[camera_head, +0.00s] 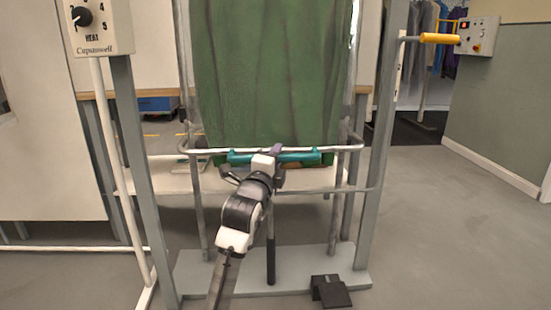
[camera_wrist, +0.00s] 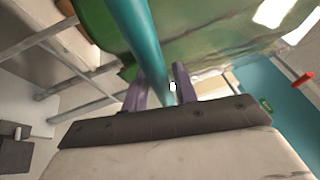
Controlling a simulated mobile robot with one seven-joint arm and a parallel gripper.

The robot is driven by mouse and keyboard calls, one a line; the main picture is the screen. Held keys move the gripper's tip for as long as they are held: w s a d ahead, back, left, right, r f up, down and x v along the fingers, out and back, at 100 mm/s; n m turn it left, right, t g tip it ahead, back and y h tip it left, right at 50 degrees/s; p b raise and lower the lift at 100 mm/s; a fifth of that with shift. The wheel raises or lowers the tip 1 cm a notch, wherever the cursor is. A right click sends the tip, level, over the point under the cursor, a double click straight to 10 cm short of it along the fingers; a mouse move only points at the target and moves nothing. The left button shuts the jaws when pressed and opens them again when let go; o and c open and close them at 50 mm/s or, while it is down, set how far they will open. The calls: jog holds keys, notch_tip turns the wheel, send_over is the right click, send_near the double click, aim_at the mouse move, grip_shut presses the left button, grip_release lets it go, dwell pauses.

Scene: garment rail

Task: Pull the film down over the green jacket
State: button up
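The green jacket (camera_head: 272,90) hangs in the middle of the head view. A glossy, see-through film (camera_wrist: 215,40) shows beside it in the wrist view; in the head view I cannot clearly part film from jacket. A teal bar (camera_head: 300,157) lies level across the jacket's lower edge. My gripper (camera_head: 276,153) is at the bar's middle. In the wrist view the bar (camera_wrist: 146,45) runs between the two purple fingers of my gripper (camera_wrist: 161,86), which appear closed on it. The bar's far part is hidden behind my gripper.
A metal frame with a tubular rail (camera_head: 350,147) surrounds the jacket's lower end. A black pedal (camera_head: 330,291) is on the floor in front. A dial box (camera_head: 98,25) is at left, a yellow handle (camera_head: 440,38) at right. The floor at right is clear.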

jog(key=shift+o, duration=0.9)
notch_tip(320, 180, up, 20)
jog(key=p, duration=0.5)
jog(key=shift+p, duration=0.4)
jog(key=b+v, duration=0.4)
jog(key=v, duration=1.2)
jog(key=shift+r, duration=0.1)
dwell(0.4)
